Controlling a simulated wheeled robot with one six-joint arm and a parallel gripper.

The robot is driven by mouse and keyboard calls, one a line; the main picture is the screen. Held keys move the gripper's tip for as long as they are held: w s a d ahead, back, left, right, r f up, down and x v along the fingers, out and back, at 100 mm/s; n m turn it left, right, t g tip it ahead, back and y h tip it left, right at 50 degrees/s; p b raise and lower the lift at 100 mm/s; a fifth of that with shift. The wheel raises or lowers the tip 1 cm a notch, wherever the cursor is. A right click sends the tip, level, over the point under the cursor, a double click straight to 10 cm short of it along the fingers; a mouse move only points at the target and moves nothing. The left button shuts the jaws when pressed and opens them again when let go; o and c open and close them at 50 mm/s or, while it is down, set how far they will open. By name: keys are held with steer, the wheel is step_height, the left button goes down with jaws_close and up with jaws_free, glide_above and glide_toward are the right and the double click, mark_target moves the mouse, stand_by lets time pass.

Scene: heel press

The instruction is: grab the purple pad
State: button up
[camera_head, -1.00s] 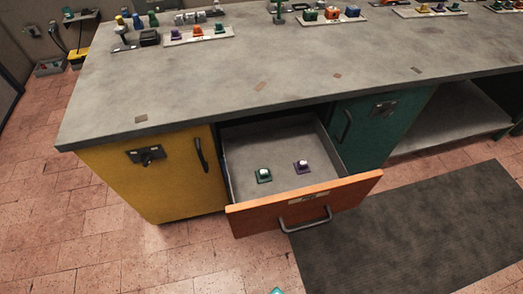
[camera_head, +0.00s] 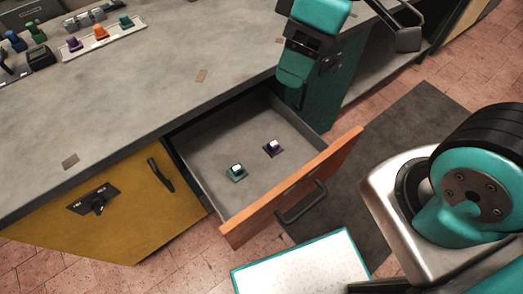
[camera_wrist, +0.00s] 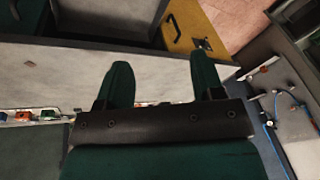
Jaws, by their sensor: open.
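The drawer has an orange front (camera_head: 295,185) with a dark handle. A yellow cabinet door (camera_head: 125,205) is left of it and a teal cabinet (camera_head: 335,95) right. The grey worktop (camera_head: 130,110) carries trays of small coloured parts at the back left. A dark mat (camera_head: 400,130) lies on the floor.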

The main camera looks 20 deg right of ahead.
steer(key=w+d+f+n+h+b, duration=0.1)
steer(key=w+f+n+b, duration=0.35)
steer(key=f, duration=0.45)
steer(key=w+d+f+n+h+b, duration=0.1)
steer(key=w+f+n+b, duration=0.3)
steer(key=f, duration=0.5)
steer(key=w+d+f+n+h+b, duration=0.1)
steer(key=w+f+n+b, duration=0.2)
steer(key=w+f+b, duration=0.45)
steer(key=b, duration=0.2)
glide_above(272, 144)
step_height(272, 144, down, 12)
steer(key=shift+w+a+f, duration=0.1)
steer(key=shift+a, duration=0.05)
steer(key=shift+d+f+b, duration=0.2)
steer(key=shift+f+b, duration=0.9)
steer(key=shift+f, duration=2)
steer(key=shift+r, duration=0.1)
steer(key=shift+c, duration=0.3)
steer(key=c, duration=1)
steer(key=shift+o, duration=0.2)
